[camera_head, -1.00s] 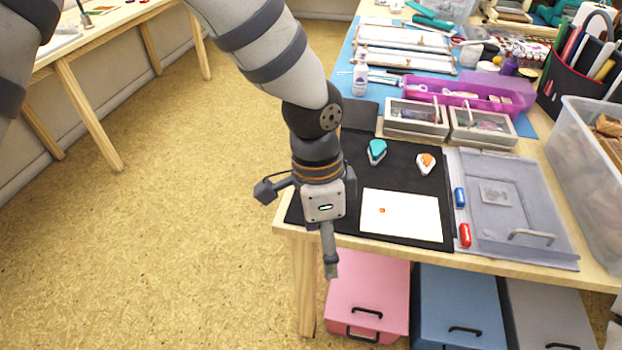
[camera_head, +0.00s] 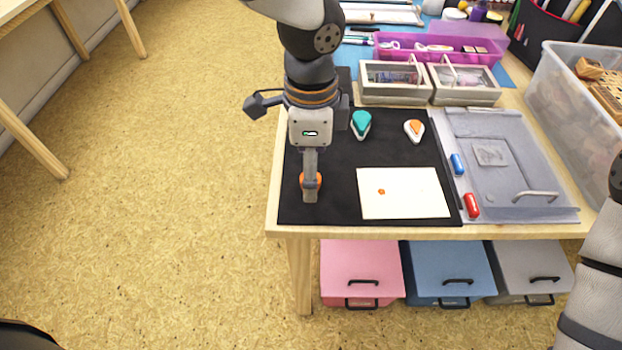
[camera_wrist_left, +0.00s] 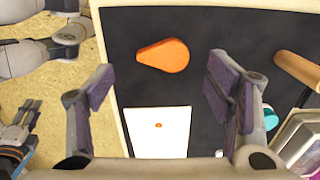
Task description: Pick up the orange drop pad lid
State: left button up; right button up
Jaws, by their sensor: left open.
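The orange drop pad lid (camera_wrist_left: 163,56) lies on the black mat (camera_wrist_left: 215,25); its point faces left in the left wrist view. In the head view the lid (camera_head: 319,181) is partly hidden behind my left gripper (camera_head: 310,196). The left gripper (camera_wrist_left: 160,80) is open and empty, above the mat. Its fingers show on either side of the lid in the wrist view, with the lid between and beyond the tips. What looks like my right gripper (camera_wrist_left: 20,125) shows small at the left edge of the wrist view, away from the lid.
White paper (camera_head: 400,200) with an orange mark lies right of the lid. A teal drop-shaped piece (camera_head: 361,122) and an orange-and-white one (camera_head: 414,130) lie farther back. Clear-lidded boxes (camera_head: 392,80) stand behind. Blue (camera_head: 457,164) and red (camera_head: 472,205) pieces lie at right.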

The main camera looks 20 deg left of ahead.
pick_arm(q)
notch_tip(320, 180, down, 4)
jog(key=shift+w+a+r, duration=0.1)
jog(key=shift+w, duration=0.05)
jog(key=c, duration=0.8)
jog(key=shift+r, duration=0.15)
